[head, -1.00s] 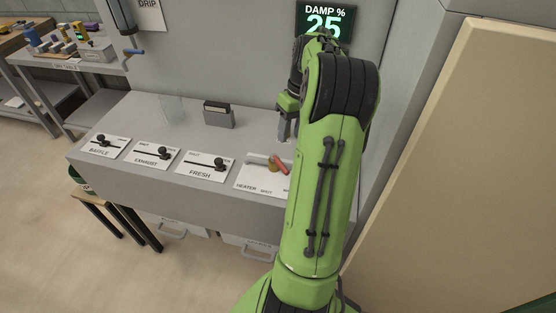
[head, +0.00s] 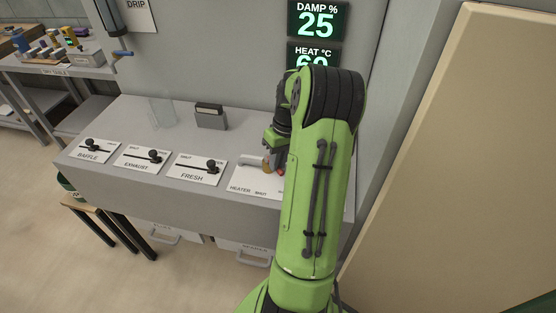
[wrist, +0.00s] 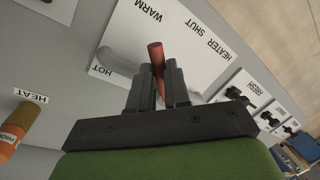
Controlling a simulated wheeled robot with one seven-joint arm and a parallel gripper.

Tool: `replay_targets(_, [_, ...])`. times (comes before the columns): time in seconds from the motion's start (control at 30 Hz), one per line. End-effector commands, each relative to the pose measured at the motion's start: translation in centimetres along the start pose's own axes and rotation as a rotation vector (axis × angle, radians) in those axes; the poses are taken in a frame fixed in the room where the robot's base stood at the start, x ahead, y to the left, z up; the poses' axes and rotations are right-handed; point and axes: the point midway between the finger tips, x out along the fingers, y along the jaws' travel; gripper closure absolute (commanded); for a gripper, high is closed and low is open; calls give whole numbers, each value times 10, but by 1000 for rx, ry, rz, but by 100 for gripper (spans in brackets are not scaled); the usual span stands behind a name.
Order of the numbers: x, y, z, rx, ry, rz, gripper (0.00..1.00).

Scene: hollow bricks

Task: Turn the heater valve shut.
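The heater valve is on a white plate (head: 245,180) at the right end of the grey bench. A pale pipe (head: 251,160) leads to its brass body (head: 267,165). Its red handle (head: 281,171) is mostly hidden by my arm in the head view. In the wrist view the red handle (wrist: 156,54) stands between my gripper's (wrist: 158,72) two dark fingers, which sit close on both sides of it. The plate reads HOT, WARM and SHUT in the wrist view; the handle's exact setting is unclear. My gripper (head: 274,148) is down at the valve.
Sliders marked BAFFLE (head: 90,150), EXHAUST (head: 143,159) and FRESH (head: 200,169) lie left of the valve. A clear panel (head: 162,112) and a grey box (head: 210,116) stand behind. A display (head: 317,20) reads damp 25; the heat display (head: 313,55) is partly hidden. A beige panel (head: 460,150) is right.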

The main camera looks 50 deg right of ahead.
Motion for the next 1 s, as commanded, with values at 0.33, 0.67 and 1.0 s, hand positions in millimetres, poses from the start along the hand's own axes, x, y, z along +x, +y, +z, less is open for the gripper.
replay_targets(0.33, [0,0,0,0,0,0,100])
replay_targets(0.67, [0,-3,0,61,13,0,100])
replay_targets(1.0, [1,-15,0,305,61,0,100])
